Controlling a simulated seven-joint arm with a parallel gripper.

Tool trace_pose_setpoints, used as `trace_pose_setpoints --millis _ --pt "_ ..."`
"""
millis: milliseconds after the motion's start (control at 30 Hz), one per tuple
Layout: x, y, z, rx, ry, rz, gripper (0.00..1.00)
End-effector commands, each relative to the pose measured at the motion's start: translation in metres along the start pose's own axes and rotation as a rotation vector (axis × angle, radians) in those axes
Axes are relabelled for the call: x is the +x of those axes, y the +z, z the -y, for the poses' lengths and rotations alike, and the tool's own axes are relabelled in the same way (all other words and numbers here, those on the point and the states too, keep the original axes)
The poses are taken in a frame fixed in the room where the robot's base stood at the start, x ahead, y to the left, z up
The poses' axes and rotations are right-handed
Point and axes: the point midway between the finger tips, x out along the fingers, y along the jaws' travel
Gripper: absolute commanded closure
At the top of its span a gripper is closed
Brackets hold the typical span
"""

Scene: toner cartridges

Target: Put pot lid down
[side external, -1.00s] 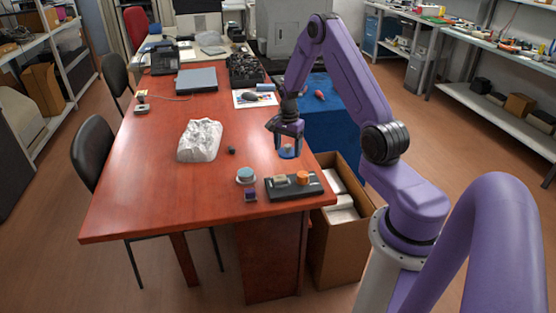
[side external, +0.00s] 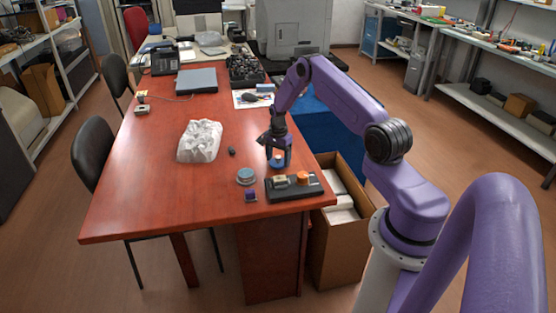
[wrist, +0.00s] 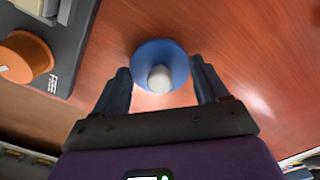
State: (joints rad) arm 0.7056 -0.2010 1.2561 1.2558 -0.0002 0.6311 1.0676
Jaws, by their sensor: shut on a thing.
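The pot lid, a blue disc (wrist: 178,58) with a pale knob, is between the two fingers of my gripper (wrist: 162,85) in the wrist view. In the side external view my gripper (side external: 279,158) is shut on the lid (side external: 278,163) low over the table's right part, just behind the black tray. I cannot tell whether the lid touches the table. A small round grey item with a light blue top (side external: 246,175) stands on the table to the left of my gripper.
The black tray (side external: 313,191) holds a beige block and an orange round piece (side external: 303,176). A small purple cube (side external: 251,196) and a small dark object (side external: 231,152) are nearby. A crumpled white bag (side external: 199,141) lies further left. The table's front left is clear.

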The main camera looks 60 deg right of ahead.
Motion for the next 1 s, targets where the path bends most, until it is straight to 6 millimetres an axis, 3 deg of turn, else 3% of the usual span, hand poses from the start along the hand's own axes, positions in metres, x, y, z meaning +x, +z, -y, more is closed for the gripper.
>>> trace_pose_setpoints --millis 500,533,600,1000 --pt "0.0119 0.0005 0.0008 -0.002 -0.002 -0.001 0.55" --pt "0.0113 0.0004 0.0009 -0.002 -0.002 -0.001 0.17" --pt "0.0112 0.0004 0.0008 -0.002 -0.002 -0.001 0.01" --pt "0.0045 0.0001 0.0007 -0.001 -0.002 -0.001 0.01"
